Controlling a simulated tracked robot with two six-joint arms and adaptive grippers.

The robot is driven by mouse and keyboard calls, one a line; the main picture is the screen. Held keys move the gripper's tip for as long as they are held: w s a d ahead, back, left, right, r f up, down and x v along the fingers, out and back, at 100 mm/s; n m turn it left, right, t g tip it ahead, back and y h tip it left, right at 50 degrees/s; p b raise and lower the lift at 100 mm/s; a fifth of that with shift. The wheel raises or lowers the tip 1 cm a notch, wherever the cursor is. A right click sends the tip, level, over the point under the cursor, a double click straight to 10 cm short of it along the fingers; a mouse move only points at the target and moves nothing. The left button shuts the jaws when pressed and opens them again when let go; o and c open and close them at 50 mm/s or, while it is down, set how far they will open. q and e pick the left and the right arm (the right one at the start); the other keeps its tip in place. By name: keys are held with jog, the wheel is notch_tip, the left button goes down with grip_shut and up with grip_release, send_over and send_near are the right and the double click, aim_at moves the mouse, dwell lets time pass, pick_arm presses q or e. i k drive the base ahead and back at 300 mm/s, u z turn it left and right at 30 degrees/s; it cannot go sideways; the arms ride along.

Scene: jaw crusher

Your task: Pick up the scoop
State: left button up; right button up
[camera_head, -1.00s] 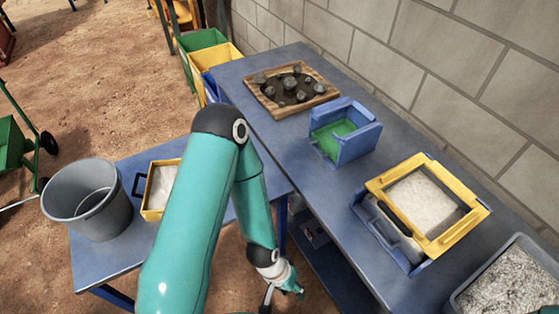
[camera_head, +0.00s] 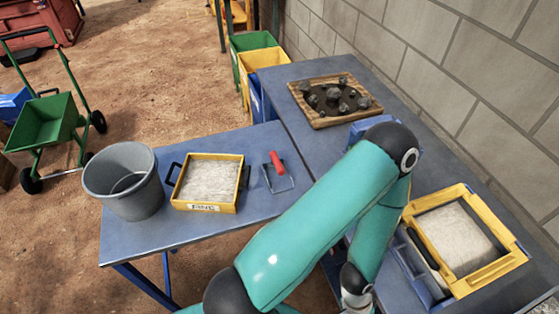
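A scoop with a red handle (camera_head: 277,163) lies on the left blue table, just right of the yellow tray of pale material. Its lower part looks like a thin dark-edged, bluish pan, hard to tell from the tabletop. One teal arm of mine crosses the lower middle of the view, its elbow to the right of the scoop and its forearm pointing down. The wrist is at the bottom edge and its gripper is cut off. No gripper shows, and nothing touches the scoop.
A grey bucket (camera_head: 124,183) and the yellow tray (camera_head: 208,207) stand left of the scoop. On the right table are a wooden tray of rocks (camera_head: 315,117) and a yellow-framed box (camera_head: 511,259). A green cart (camera_head: 45,122) stands at left. The wall bounds the right.

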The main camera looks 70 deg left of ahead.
aim_at(277, 175)
jog(key=u, duration=0.1)
jog(key=k, duration=1.65)
jog(key=u, duration=0.65)
jog(key=i, duration=0.95)
